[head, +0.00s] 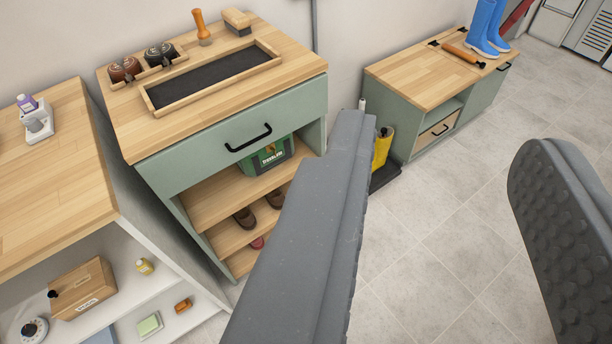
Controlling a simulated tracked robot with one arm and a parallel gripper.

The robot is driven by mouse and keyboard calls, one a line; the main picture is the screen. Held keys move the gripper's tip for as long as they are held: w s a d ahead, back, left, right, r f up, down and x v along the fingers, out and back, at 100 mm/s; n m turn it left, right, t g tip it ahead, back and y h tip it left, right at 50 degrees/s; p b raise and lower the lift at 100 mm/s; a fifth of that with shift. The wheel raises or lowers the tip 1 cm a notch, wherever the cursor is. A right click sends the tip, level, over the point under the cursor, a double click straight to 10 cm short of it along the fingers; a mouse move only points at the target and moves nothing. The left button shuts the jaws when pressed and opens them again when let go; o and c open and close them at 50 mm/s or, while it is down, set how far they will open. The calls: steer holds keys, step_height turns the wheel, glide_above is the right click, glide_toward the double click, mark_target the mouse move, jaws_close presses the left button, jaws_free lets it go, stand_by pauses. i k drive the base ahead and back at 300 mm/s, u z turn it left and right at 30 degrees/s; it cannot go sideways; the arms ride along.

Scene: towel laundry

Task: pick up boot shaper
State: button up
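No boot shaper can be told for certain. An orange roller-like piece with dark ends (462,54) lies on the right green cabinet's wooden top, beside a pair of blue boots (487,25); it may be the boot shaper. An upright orange-brown wooden piece with a knobbed top (201,27) stands on the nearer green cabinet, next to a brush (237,21). My gripper (440,145) is open, its two grey fingers wide apart. The left finger hides part of the nearer cabinet's right side.
The nearer green cabinet (235,130) has a dark inset tray (212,77), two round tins, a drawer and shelves with shoes and a green box. A white shelf unit (55,180) stands left. A yellow item (382,147) stands between the cabinets. Tiled floor (450,270) is clear.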

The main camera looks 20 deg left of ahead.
mark_target(465, 56)
steer(key=u, duration=0.2)
steer(key=i, duration=1)
steer(key=z, duration=0.05)
